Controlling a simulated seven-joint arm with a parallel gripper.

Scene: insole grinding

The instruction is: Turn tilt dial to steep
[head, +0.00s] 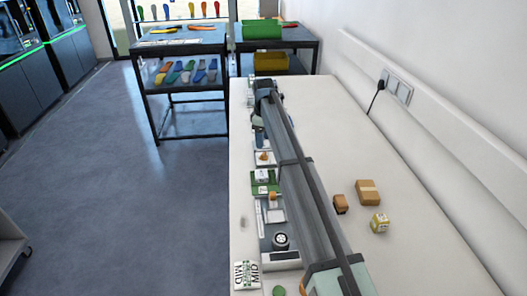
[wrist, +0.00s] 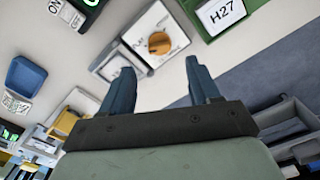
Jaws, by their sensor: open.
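In the head view, two small orange knobs, a farther one (head: 264,156) and a nearer one (head: 273,195), stand along the bench; I cannot tell which is the tilt dial. My gripper cannot be made out in the head view.
A green-framed display reading H27 (wrist: 222,14) stands beside the dial. A blue tray (wrist: 25,77) lies at left in the wrist view. Shelves with insoles (head: 185,72) stand behind.

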